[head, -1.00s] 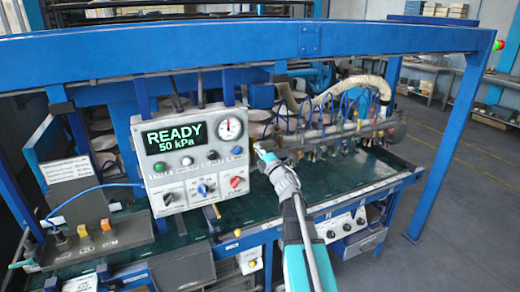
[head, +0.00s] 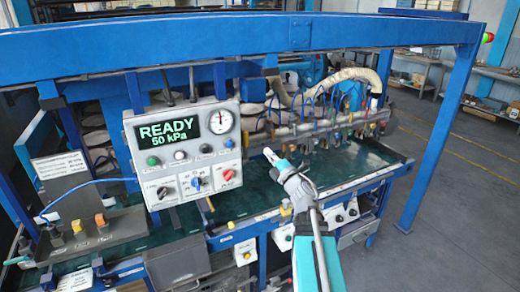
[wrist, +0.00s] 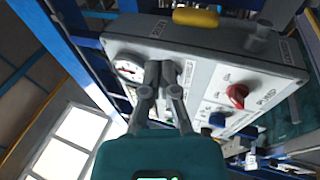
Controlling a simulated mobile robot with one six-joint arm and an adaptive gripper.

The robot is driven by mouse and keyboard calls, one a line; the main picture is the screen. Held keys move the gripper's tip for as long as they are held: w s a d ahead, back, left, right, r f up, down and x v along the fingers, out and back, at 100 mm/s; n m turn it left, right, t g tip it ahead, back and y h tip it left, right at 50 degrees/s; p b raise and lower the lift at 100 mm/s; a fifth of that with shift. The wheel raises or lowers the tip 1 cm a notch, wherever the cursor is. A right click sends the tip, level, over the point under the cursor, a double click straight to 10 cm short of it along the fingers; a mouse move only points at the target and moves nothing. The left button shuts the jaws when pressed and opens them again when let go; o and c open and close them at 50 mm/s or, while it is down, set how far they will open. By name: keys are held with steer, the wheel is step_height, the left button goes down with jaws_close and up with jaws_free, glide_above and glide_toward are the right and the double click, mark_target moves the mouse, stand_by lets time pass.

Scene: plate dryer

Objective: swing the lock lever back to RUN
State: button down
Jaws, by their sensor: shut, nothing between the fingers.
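The grey control box (head: 183,150) reads READY, 50 kPa in the head view. In the wrist view I see its front panel (wrist: 215,100) and its right side face (wrist: 225,42). A yellow handle (wrist: 196,17), which looks like the lock lever, stands off that side face, with a grey round post (wrist: 258,36) beside it. Small labels on the face are too small to read surely. My gripper (head: 268,152) is shut and empty, to the right of the box in the head view. In the wrist view its fingertips (wrist: 160,66) overlap the box edge, apart from the yellow handle.
A red knob (head: 228,174) and a blue knob (head: 196,183) are on the front panel. A row of hoses and suction fittings (head: 335,130) lies behind my gripper. A blue beam (head: 230,40) crosses above. The green bed (head: 330,165) beside my gripper is largely clear.

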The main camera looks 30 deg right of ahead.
steer(key=shift+s+d, duration=0.2)
steer(key=shift+s, duration=1.1)
steer(key=shift+w, duration=0.1)
steer(key=w+a+f+m+g+h, duration=0.1)
steer(key=a+f+m+g+h, duration=0.1)
steer(key=f+m+g+h, duration=0.5)
steer(key=w+a+f+m+g+h, duration=0.1)
steer(key=a+f+m+g+h, duration=0.2)
steer(key=f+m, duration=0.7)
steer(key=s+a+f+m+g+y, duration=0.1)
steer(key=s+a+f+g+y, duration=0.2)
steer(key=s+a+g, duration=0.2)
steer(key=s+a+f+m+g+y, duration=0.2)
steer(key=s+a+g, duration=0.4)
steer(key=a, duration=0.6)
steer(key=shift+s+a+f+m+y, duration=0.25)
steer(key=shift+s+f+y, duration=0.35)
steer(key=shift+s+f, duration=0.7)
steer(key=shift+d, duration=0.15)
